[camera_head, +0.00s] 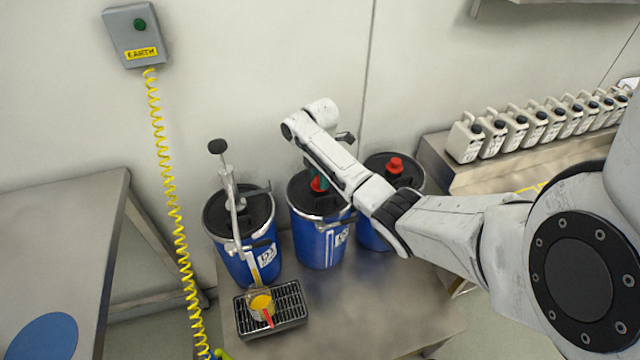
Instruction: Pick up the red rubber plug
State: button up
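Red on the middle blue drum's black lid looks like a red plug (318,185), partly hidden behind my arm. Another red plug (396,165) stands upright on the right drum's black lid, with clear room around it. My arm reaches in from the right and bends down over the middle drum. My gripper (322,181) is mostly hidden behind my own arm; a small teal part of it seems to show right at the middle red plug. I cannot tell whether it touches or grips that plug.
The left blue drum (262,262) carries a tall hand pump (232,200). A yellow cup (262,303) stands on a drip grate (287,304) in front. White jerrycans (465,140) line a bench at right. A yellow coiled cable (165,165) hangs at left.

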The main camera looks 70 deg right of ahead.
jog(key=c, duration=0.6)
jog(key=shift+o, duration=0.2)
